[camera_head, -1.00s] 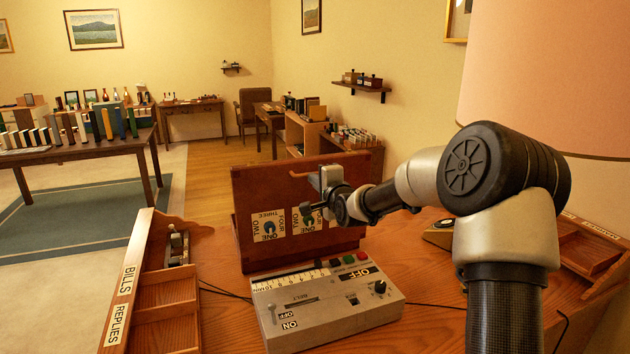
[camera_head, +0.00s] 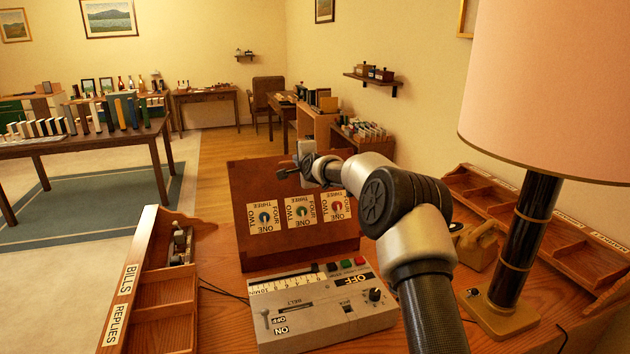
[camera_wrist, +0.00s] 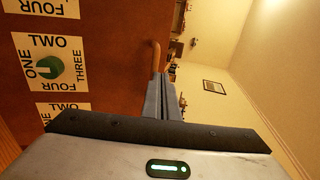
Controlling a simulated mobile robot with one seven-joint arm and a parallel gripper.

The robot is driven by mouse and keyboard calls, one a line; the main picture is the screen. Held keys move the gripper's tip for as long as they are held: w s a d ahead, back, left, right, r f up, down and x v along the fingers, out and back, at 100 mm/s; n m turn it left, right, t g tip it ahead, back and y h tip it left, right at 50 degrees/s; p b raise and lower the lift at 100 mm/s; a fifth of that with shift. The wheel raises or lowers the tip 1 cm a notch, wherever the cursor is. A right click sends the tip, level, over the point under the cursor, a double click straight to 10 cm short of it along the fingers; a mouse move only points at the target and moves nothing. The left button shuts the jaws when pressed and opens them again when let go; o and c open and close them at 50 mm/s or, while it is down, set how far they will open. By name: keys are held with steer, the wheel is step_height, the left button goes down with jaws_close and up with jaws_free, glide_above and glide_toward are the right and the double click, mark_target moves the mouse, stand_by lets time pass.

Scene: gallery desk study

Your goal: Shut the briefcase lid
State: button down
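The briefcase lid (camera_head: 295,245) is a brown panel standing open and steep behind a grey control box. Its inner face carries white number cards with coloured dials; a green dial (camera_wrist: 42,68) shows in the wrist view. A copper-coloured bar handle (camera_wrist: 155,56) sticks out near the lid's upper edge. My gripper (camera_head: 302,165) is at the upper part of the lid, by this handle. In the wrist view its fingers (camera_wrist: 166,95) are close together, their tips against or beside the handle. I cannot tell whether the bar lies between them.
The grey control box (camera_head: 325,322) stands in front of the lid on the wooden desk. A wooden letter rack (camera_head: 150,285) is on the left.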

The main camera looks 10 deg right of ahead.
steer(key=x, duration=0.1)
steer(key=p+x, duration=0.2)
steer(key=shift+w+a+r, duration=0.15)
steer(key=shift+r, duration=0.15)
steer(key=shift+p+x, duration=0.95)
steer(key=shift+x, duration=0.1)
steer(key=shift+f, duration=0.2)
